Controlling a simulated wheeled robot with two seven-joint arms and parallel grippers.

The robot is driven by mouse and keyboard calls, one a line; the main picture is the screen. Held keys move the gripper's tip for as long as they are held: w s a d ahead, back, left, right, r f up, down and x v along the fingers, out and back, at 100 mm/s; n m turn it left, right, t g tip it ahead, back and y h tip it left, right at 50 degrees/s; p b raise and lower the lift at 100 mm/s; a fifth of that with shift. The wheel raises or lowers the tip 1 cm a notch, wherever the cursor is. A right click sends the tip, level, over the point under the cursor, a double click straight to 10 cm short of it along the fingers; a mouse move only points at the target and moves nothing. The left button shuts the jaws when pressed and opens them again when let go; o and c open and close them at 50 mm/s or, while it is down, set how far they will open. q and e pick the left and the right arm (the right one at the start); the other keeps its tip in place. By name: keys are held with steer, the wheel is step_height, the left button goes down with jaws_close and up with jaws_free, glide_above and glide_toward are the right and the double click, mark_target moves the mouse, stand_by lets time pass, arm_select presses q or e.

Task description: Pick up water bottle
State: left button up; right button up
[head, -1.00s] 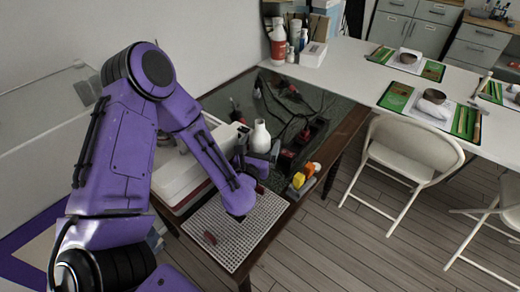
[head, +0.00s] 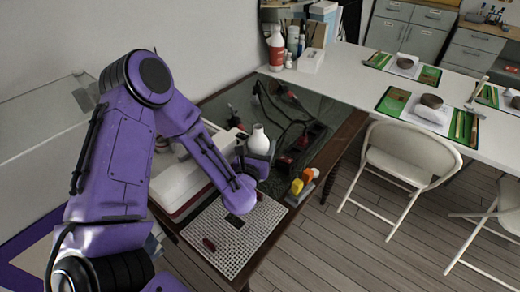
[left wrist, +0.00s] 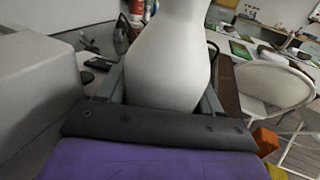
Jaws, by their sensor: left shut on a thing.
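The water bottle is a white, narrow-necked bottle (head: 259,141) over the dark table beside the white box. My left gripper (head: 256,162) is shut on its lower body, seen from above and partly hidden by my purple wrist. In the left wrist view the bottle (left wrist: 167,60) stands nearly upright between the two grey fingers, one on each side. Its base is hidden behind the gripper's dark palm edge, so I cannot tell whether it touches the table. My right gripper is not in view.
A white grid mat (head: 222,256) lies at the table's near end. Yellow and orange items (head: 302,184) sit near the right edge. Dark cables (head: 278,110) lie behind the bottle. A white machine (head: 178,180) is on the left; a folding chair (head: 400,165) stands right.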

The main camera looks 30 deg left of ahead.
arm_select(q)
steer(key=shift+r, duration=0.45)
step_height(320, 180, up, 2)
steer(key=w+d+r+b, duration=0.1)
steer(key=d+r, duration=0.3)
steer(key=d, duration=0.3)
steer(key=w+d+r+b, duration=0.1)
steer(key=d+r, duration=0.4)
steer(key=d, duration=0.1)
steer(key=shift+w+d+r+b, duration=0.15)
steer(key=shift+d+r+b, duration=0.15)
steer(key=shift+d, duration=0.1)
